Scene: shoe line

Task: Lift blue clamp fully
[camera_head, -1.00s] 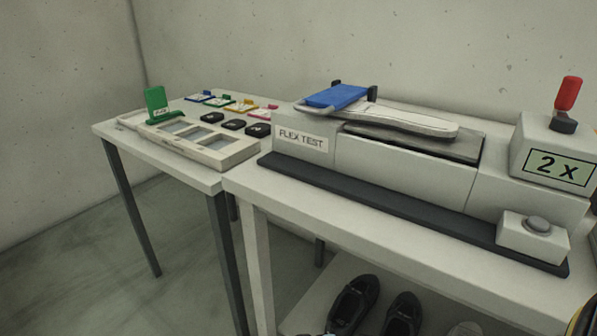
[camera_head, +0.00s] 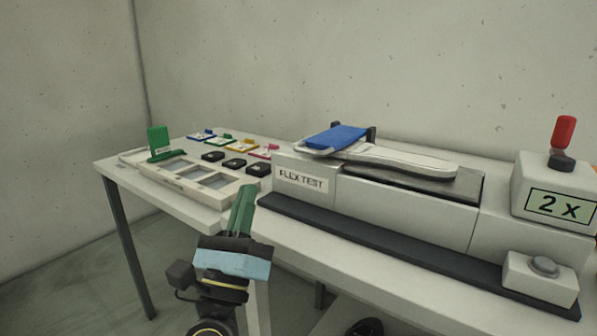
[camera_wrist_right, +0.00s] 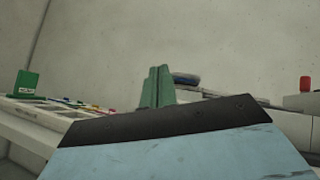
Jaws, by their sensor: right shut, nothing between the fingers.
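The blue clamp (camera_head: 337,138) lies on top of the left end of the flex test machine (camera_head: 405,206), over a light grey sole-shaped plate (camera_head: 405,160). A pale bar loops around the clamp's left side. The clamp also shows small in the right wrist view (camera_wrist_right: 187,78), just behind my fingers. My right gripper (camera_head: 243,207) has green fingers and is shut and empty. It is in front of the machine's left end, below and left of the clamp, apart from it. My left gripper is not in view.
A tray (camera_head: 198,190) with compartments and a green sign (camera_head: 158,140) stand on the left table, with black blocks and coloured tags behind. A red-knobbed lever (camera_head: 563,133), a "2 x" display (camera_head: 560,206) and a grey button (camera_head: 543,266) are at right.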

